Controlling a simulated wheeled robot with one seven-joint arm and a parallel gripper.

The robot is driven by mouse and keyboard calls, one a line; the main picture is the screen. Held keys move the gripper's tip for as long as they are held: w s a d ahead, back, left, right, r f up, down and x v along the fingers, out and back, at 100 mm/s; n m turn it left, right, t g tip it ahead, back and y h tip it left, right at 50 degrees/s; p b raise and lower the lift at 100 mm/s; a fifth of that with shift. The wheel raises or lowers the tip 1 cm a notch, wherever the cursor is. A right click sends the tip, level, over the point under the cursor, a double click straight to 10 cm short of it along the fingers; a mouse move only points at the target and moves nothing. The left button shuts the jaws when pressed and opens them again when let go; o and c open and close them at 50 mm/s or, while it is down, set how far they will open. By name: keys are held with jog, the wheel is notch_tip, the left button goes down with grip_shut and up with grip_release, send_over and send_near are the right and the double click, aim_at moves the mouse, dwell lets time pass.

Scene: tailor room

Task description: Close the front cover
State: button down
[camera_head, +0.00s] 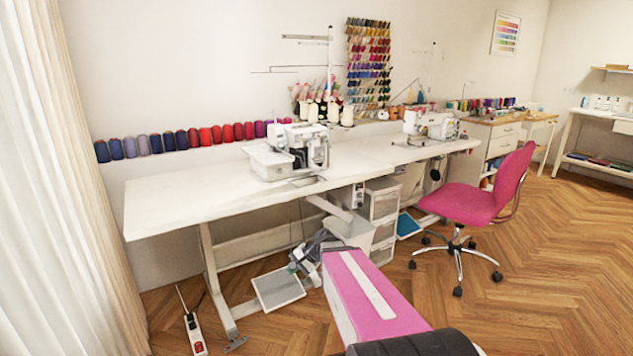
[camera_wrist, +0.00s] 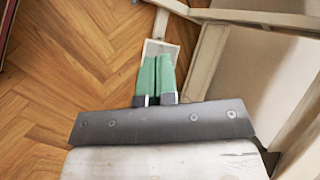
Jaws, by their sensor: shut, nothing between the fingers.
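A white overlock sewing machine (camera_head: 308,145) stands on the long white table in the head view. A pale box-like part (camera_head: 268,163) juts out at its left, and dark parts show on its front. The front cover is too small to make out clearly. My gripper (camera_head: 293,267) is low in front of the table, below the tabletop and well apart from the machine. In the wrist view my gripper (camera_wrist: 158,58) has its two green fingers together, with nothing between them. The machine is not visible in the wrist view.
The white table (camera_head: 175,203) has bare top left of the machine. A foot pedal (camera_head: 278,290) and table legs are close below my gripper. A drawer unit (camera_head: 382,205) and pink chair (camera_head: 485,200) stand to the right. A power strip (camera_head: 194,335) lies on the floor.

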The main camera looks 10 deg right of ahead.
jog(key=w+d+r+m+t+y, duration=0.2)
jog(key=w+r+m+t+y, duration=0.15)
jog(key=w+r+m, duration=0.35)
jog(key=m+t+h, duration=0.4)
jog(key=m+t, duration=1)
jog(key=m, duration=0.3)
send_near(317, 185)
notch_tip(317, 185, up, 3)
jog(key=x, duration=0.9)
jog(key=shift+w+a+f, duration=0.1)
jog(key=shift+w+a, duration=0.05)
jog(key=shift+w, duration=0.05)
jog(key=shift+g, duration=0.25)
jog(key=shift+r, duration=0.4)
